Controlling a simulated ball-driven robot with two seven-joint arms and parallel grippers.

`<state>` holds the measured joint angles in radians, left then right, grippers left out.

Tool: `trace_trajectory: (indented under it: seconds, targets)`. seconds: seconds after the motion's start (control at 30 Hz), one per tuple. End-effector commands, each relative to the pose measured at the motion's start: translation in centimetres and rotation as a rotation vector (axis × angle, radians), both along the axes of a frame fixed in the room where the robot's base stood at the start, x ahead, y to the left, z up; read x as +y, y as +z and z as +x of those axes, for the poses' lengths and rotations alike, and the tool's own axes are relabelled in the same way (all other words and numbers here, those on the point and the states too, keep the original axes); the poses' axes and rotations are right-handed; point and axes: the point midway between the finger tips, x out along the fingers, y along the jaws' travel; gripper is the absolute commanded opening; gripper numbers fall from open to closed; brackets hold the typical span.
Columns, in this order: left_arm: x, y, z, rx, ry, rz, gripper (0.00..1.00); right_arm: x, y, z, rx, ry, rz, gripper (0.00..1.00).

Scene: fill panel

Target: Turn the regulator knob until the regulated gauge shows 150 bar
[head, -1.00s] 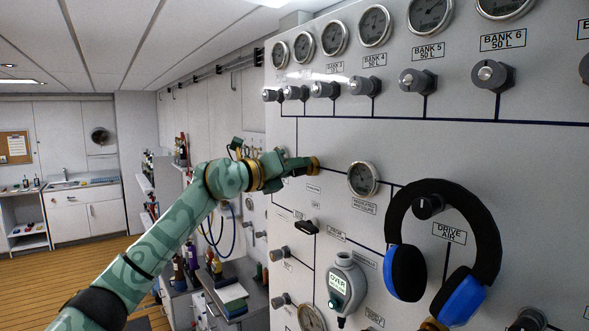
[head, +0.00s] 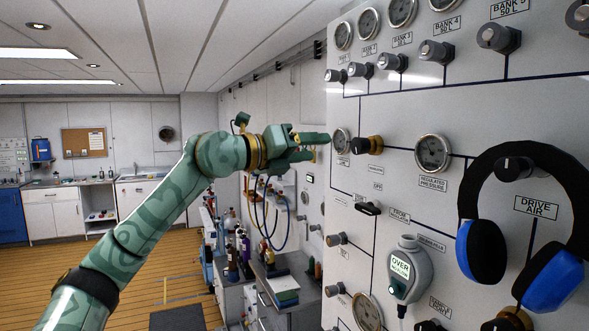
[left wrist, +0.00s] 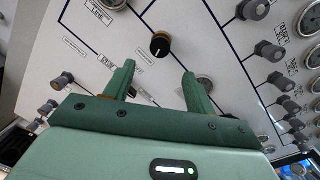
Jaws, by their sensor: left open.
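The regulator knob (head: 367,145), black with a brass collar, sticks out of the white panel. The regulated pressure gauge (head: 433,152) is to its right; its needle is too small to read. My left gripper (head: 321,147) is open and empty, a little left of the knob in the head view. In the left wrist view the knob (left wrist: 160,46) with its white mark lies beyond the gap between my open fingers (left wrist: 159,72), apart from both. My right gripper is not in view.
Blue and black ear defenders (head: 480,250) hang at right, around the drive air knob (head: 515,168). A handheld meter (head: 408,270) showing "OVER" is below the gauge. Bank valves (head: 437,51) line the top. A cluttered bench (head: 285,283) stands left of the panel; open floor is farther left.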

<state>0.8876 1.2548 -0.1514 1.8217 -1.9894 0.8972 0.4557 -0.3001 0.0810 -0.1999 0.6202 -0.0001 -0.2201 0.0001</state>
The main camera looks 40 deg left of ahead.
Motion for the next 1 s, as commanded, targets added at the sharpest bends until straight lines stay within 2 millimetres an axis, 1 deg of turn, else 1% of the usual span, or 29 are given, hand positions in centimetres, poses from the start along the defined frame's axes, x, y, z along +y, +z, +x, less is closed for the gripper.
trace_trajectory:
  seconds: [0.03, 0.1, 0.2, 0.3, 1.0]
  targets:
    - [0.3, -0.7, -0.9, 0.002, 0.003, 0.005, 0.55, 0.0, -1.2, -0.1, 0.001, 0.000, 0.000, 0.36]
    - [0.7, -0.6, -2.0, 0.001, 0.003, 0.003, 0.55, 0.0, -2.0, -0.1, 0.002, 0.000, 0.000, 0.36]
    - [1.0, -0.4, -3.0, 0.002, 0.001, 0.002, 0.55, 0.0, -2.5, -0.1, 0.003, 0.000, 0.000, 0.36]
    - [1.0, -0.2, -3.5, 0.000, -0.001, 0.001, 0.55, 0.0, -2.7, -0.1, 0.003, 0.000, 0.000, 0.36]
    - [1.1, 0.0, -3.6, -0.001, -0.001, 0.001, 0.55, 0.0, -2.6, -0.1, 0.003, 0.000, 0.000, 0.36]
